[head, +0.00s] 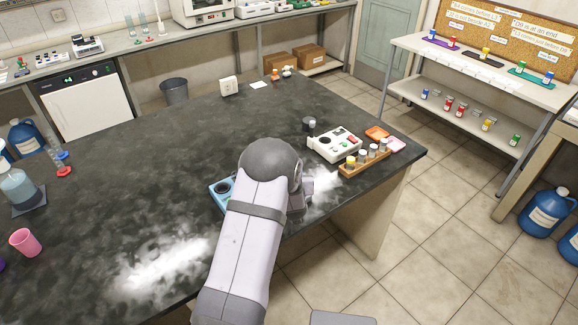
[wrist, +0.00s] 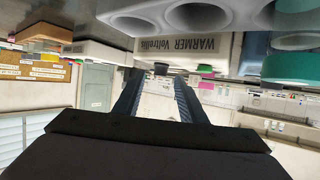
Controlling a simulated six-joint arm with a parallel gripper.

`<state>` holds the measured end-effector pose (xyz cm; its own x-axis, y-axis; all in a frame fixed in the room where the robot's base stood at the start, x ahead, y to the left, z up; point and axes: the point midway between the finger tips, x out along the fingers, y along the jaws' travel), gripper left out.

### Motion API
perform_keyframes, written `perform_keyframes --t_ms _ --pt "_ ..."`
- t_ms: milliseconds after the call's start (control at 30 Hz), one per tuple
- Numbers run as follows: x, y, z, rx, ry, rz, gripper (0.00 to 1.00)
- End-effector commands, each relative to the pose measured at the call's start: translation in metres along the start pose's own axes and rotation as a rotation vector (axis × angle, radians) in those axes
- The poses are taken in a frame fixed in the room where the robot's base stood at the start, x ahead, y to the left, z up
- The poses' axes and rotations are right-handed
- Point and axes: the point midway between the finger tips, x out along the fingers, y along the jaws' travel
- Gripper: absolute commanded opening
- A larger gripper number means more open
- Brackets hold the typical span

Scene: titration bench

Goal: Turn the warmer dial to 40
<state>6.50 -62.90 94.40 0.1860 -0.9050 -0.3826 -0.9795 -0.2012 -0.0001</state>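I cannot tell from the head view which unit is the warmer.
A pink cup (head: 25,242) is at the left. The middle of the dark bench (head: 140,180) is clear.

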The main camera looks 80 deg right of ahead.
Motion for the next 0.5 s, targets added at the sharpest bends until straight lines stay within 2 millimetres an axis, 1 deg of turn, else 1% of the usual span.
perform_keyframes --t_ms 100,200,333,500 --pt "0.012 0.000 -0.001 0.000 0.000 0.000 0.38" --pt "0.019 0.000 -0.001 0.000 -0.001 0.000 0.38" --pt "0.025 -0.001 0.000 0.000 0.000 -0.001 0.38" --pt "0.027 0.000 0.000 0.000 0.000 0.000 0.38"
